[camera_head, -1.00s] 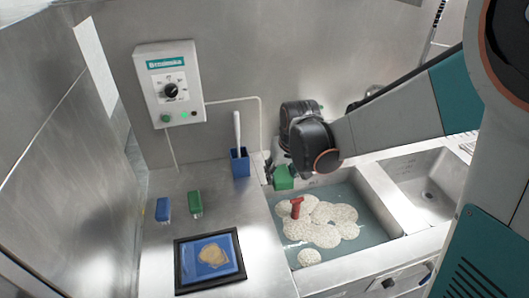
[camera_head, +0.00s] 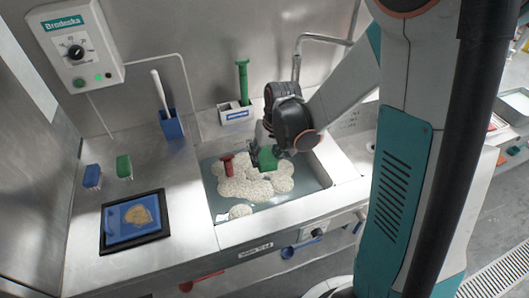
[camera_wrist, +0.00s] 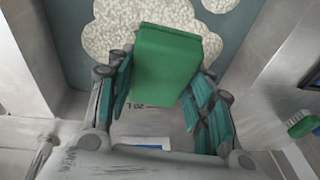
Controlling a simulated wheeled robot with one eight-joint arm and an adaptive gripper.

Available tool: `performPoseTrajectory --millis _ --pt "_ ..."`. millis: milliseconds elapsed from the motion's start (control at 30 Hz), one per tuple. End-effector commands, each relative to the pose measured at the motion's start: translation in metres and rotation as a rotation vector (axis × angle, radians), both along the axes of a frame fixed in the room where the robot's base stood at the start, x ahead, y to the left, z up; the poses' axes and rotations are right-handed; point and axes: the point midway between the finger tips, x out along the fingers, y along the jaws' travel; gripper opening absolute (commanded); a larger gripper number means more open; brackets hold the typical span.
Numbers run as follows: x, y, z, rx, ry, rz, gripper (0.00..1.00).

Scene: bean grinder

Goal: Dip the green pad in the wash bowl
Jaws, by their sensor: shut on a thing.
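My gripper (camera_wrist: 162,78) is shut on the green pad (camera_wrist: 168,65), with a teal finger on each side of it. In the head view the pad (camera_head: 268,158) hangs below my wrist at the back part of the wash bowl (camera_head: 210,203). The wash bowl is a steel basin of grey-blue water with pale foam (camera_head: 255,186) on it. The pad overlaps the foam in both views; I cannot tell whether it touches the foam or water. A red-handled thing (camera_head: 228,164) stands in the foam left of the pad.
On the left counter are a blue brush (camera_head: 92,177), a green brush (camera_head: 124,167) and a dark-framed blue tray (camera_head: 105,226) with a tan piece. A blue holder (camera_head: 171,126) and a white box (camera_head: 235,114) with a green-handled tool stand behind. My arm partly hides the right side.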

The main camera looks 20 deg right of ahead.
Motion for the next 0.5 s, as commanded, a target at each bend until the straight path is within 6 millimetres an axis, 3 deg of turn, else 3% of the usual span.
performPoseTrajectory --millis 500 --pt "0.0 0.0 -0.061 0.0 0.0 0.0 0.28"
